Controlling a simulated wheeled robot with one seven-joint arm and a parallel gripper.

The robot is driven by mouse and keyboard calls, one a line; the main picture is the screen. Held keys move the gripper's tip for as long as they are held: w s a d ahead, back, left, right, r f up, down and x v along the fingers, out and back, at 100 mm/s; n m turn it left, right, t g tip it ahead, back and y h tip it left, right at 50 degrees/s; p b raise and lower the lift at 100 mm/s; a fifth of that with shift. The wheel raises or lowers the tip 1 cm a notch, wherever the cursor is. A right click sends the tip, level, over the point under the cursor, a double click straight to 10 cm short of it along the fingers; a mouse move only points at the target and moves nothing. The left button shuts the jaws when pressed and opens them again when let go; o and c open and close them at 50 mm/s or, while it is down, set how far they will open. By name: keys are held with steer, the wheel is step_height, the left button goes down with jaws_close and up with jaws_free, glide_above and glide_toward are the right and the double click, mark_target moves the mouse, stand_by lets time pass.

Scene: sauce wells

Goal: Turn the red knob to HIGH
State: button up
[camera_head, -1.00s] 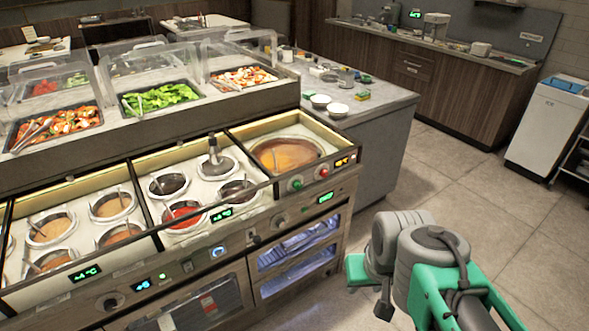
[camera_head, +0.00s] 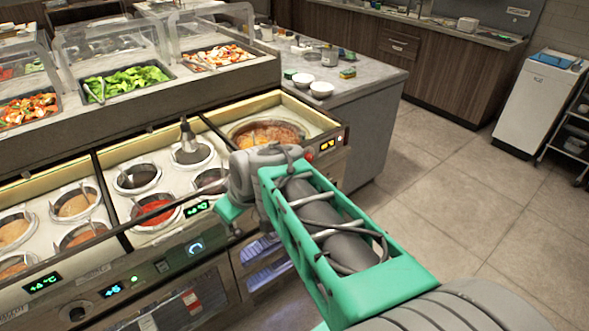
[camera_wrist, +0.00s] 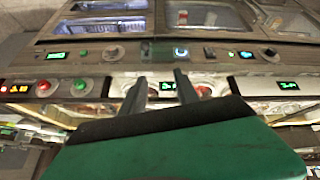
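The red knob (camera_wrist: 43,87) is at the left of the wrist view, on the light panel strip beside a green knob (camera_wrist: 79,86) and an orange-lit display (camera_wrist: 14,88). In the head view only a bit of the red knob (camera_head: 309,156) shows past my arm, near the orange display (camera_head: 327,144). My gripper (camera_wrist: 160,84) has two dark fingers set apart with nothing between them. They point at the counter front, right of the red knob in the wrist view, apart from it. Any HIGH mark is unreadable.
Sauce wells (camera_head: 155,208) and a large soup well (camera_head: 268,131) line the counter. A grey knob (camera_wrist: 115,52) and several green displays are on the front panel. A side counter (camera_head: 365,83) holds two bowls. The tiled floor (camera_head: 450,190) at right is open.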

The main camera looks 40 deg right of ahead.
steer(key=w+d+f+n+t+b, duration=0.2)
steer(key=w+d+f+b, duration=0.2)
steer(key=w+d+f, duration=0.35)
steer(key=n+t+h+b, duration=0.4)
steer(key=t+b, duration=0.3)
steer(key=b, duration=0.2)
glide_toward(310, 159)
steer(key=x, duration=0.8)
steer(key=shift+s+d+f, duration=0.1)
steer(key=shift+w+d, duration=0.1)
steer(key=shift+w, duration=0.2)
steer(key=shift+c, duration=0.3)
jaws_close()
